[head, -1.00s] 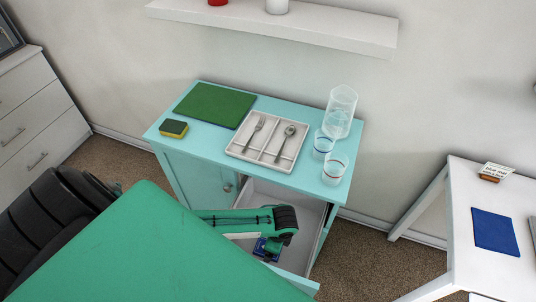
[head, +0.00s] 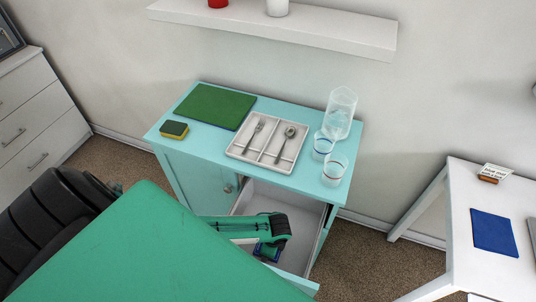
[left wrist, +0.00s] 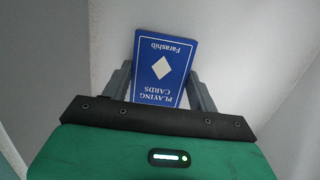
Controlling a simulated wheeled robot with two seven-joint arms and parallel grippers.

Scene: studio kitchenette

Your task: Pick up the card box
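The card box (left wrist: 164,65) is blue with a white diamond and the words "PLAYING CARDS". It is inside the open drawer (head: 306,250) of the turquoise cabinet. In the left wrist view it lies between the two fingers of my left gripper (left wrist: 160,78), which stand apart, one at each side edge. The fingertips are very close to the box; I cannot tell whether they touch it. In the head view my left arm reaches down into the drawer, and the fingers are mostly hidden. My right gripper is not in view.
The cabinet top (head: 205,138) holds a green board (head: 215,106), a sponge (head: 174,130), a cutlery tray (head: 250,155), glasses (head: 334,169) and a clear pitcher (head: 341,112). The drawer walls stand close around my left gripper. A white table (head: 465,257) is at the right.

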